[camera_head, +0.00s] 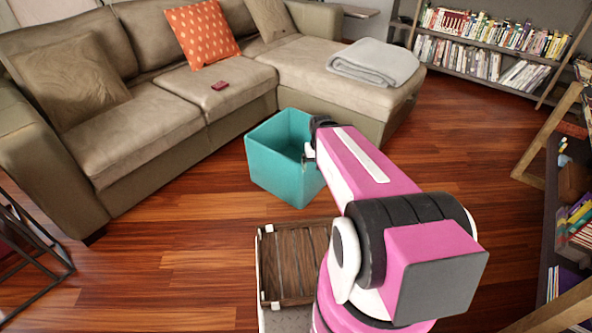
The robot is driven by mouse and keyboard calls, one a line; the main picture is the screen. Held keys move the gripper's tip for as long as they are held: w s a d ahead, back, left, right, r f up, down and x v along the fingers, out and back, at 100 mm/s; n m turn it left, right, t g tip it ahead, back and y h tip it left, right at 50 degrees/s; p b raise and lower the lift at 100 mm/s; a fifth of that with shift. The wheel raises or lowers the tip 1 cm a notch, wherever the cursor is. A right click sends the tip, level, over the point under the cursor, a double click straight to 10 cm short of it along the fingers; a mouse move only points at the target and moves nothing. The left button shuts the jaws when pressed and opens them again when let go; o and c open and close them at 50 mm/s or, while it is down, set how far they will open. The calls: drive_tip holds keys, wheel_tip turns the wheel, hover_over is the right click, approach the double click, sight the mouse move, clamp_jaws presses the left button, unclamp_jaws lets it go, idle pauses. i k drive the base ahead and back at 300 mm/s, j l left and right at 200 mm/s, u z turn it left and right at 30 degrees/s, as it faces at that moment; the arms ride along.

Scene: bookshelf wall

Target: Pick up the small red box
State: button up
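My gripper (308,152) is at the far end of my pink and white arm, over the right side of the teal bin. It is well to the right of the red box and nearer to the camera, apart from it. My arm hides most of the gripper, so the fingers and their opening cannot be made out.
The teal bin (276,168) stands on the wooden floor in front of the sofa. A folded grey blanket (372,64) lies on the chaise. An orange pillow (201,33) leans behind the box. Bookshelves stand at the back and right.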

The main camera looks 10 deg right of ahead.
sight(220, 86)
drive_tip(key=i+j, duration=0.15)
drive_tip(key=j, duration=0.3)
drive_tip(key=i+j+z, duration=0.1)
drive_tip(key=j, duration=0.35)
drive_tip(key=i+j, duration=0.2)
drive_tip(key=j, duration=0.25)
drive_tip(key=i+j, duration=0.15)
drive_tip(key=j, duration=0.3)
drive_tip(key=i+j+z, duration=0.1)
drive_tip(key=j, duration=0.35)
drive_tip(key=i+j, duration=0.15)
drive_tip(key=j, duration=0.3)
drive_tip(key=i+j+z, duration=0.1)
drive_tip(key=j, duration=0.4)
